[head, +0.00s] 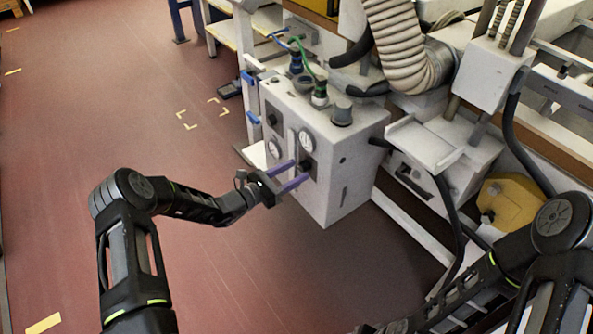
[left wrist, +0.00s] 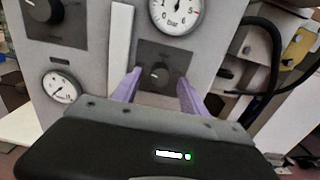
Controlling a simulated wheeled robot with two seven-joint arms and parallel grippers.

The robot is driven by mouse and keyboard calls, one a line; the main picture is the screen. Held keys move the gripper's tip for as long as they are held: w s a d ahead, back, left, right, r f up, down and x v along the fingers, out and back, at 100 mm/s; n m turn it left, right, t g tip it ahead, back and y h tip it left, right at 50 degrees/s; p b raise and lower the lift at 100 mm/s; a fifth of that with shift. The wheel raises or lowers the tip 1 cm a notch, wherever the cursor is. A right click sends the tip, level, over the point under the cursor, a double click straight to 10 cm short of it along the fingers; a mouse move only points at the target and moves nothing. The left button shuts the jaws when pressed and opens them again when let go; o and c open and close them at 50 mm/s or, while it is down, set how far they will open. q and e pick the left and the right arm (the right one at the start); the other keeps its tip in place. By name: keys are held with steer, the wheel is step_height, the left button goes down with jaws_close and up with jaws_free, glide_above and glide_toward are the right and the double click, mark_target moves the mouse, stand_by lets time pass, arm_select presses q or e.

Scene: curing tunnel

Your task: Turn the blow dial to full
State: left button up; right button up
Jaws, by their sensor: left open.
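A pale grey control box (head: 345,170) carries dark dials and round gauges; I cannot read which dial is the blow dial. One black dial (head: 306,165) on a dark plate sits below a gauge on the front face. In the left wrist view the dial (left wrist: 160,72) has a small pale mark, and its setting is unclear. My left gripper (head: 299,169) is open, its two purple fingers pointing at this dial. In the left wrist view the fingers (left wrist: 158,78) are on either side of the dial; I cannot tell whether they touch it. My right gripper is out of view.
Another dial (left wrist: 42,10) and a small gauge (left wrist: 60,87) are left of a pale vertical strip (left wrist: 120,45). A bar gauge (left wrist: 174,12) is above the near dial. A ribbed hose (head: 398,45) and machine frame stand right. Red floor (head: 70,110) is clear left.

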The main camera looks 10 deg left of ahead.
arm_select(q)
steer(key=shift+w+d, duration=0.4)
steer(key=shift+w, duration=0.05)
jaws_close()
stand_by(0.3)
